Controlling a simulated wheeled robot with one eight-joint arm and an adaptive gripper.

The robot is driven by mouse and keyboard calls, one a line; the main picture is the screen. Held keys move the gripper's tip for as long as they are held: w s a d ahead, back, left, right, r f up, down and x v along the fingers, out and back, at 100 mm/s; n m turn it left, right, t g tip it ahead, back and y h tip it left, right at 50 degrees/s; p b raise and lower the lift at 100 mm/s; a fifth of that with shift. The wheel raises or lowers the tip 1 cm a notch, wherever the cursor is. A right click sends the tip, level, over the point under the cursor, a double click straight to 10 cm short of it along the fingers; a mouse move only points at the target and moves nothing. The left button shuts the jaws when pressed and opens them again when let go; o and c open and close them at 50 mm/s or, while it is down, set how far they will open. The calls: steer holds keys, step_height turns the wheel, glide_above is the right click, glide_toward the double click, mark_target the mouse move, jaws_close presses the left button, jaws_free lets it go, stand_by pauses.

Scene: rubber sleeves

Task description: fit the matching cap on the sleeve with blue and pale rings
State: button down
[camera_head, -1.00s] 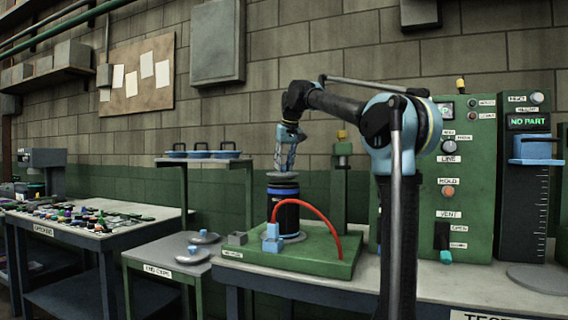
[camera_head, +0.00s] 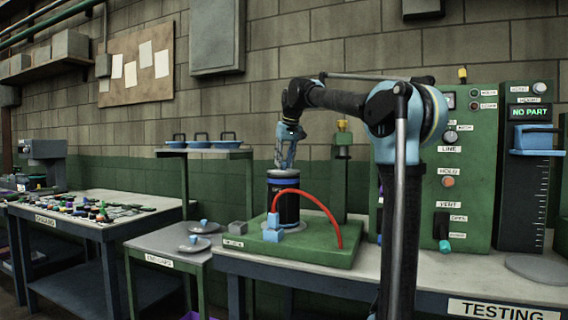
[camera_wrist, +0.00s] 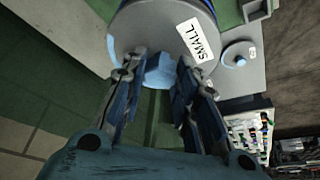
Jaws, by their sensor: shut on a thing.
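The sleeve (camera_head: 283,208) is a dark upright cylinder with blue and pale rings near its top, standing on the green test base. My gripper (camera_head: 285,166) is directly above it, pointing down. In the wrist view my gripper (camera_wrist: 158,82) is shut on the blue knob (camera_wrist: 160,72) of a grey round cap (camera_wrist: 145,28) labelled SMALL. The cap is at the sleeve's top, and a blue edge shows just past its rim. The head view is too small to tell whether the cap is fully seated. The gripper hides part of the cap.
A red hose (camera_head: 322,208) arches close to the sleeve's right side, from a pale blue block (camera_head: 272,232). Two grey caps with blue knobs (camera_head: 194,243) lie on the end caps table (camera_head: 150,240). A shelf (camera_head: 205,151) with blue handled discs stands behind left.

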steer(key=c, duration=1.2)
jaws_free()
